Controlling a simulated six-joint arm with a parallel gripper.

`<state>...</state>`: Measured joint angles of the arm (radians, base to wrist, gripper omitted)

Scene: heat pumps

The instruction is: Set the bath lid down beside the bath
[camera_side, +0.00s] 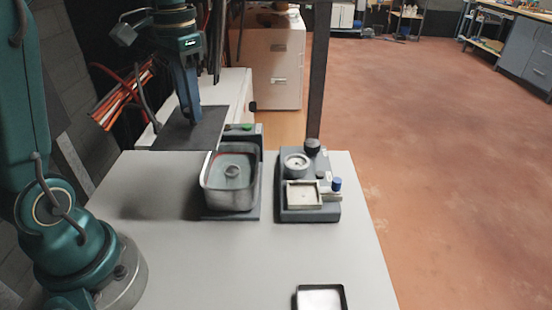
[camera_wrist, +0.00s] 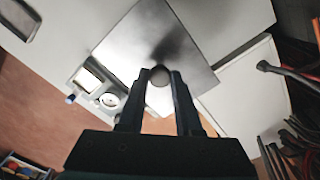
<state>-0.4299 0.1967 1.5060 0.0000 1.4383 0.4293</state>
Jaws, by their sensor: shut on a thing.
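The bath (camera_side: 207,190) is an open metal tub on a dark base, with liquid and a round object inside. The bath lid (camera_side: 170,132) is a dark flat square plate, held roughly level at the back left of the bath. My gripper (camera_side: 193,112) is above the lid, its fingers pointing down. In the wrist view my gripper (camera_wrist: 160,78) is shut on the lid's round knob (camera_wrist: 160,74), and the lid (camera_wrist: 125,48) shows as a shiny grey plate beyond the fingers. The bath cannot be made out in the wrist view. The lid's height above the table is hard to judge.
A grey instrument (camera_side: 291,213) with a dial, a square pan and a blue knob stands right of the bath. A small black-rimmed tray (camera_side: 320,288) lies at the front. The table (camera_side: 150,190) is clear left of the bath. Red cables (camera_side: 125,100) hang behind at left.

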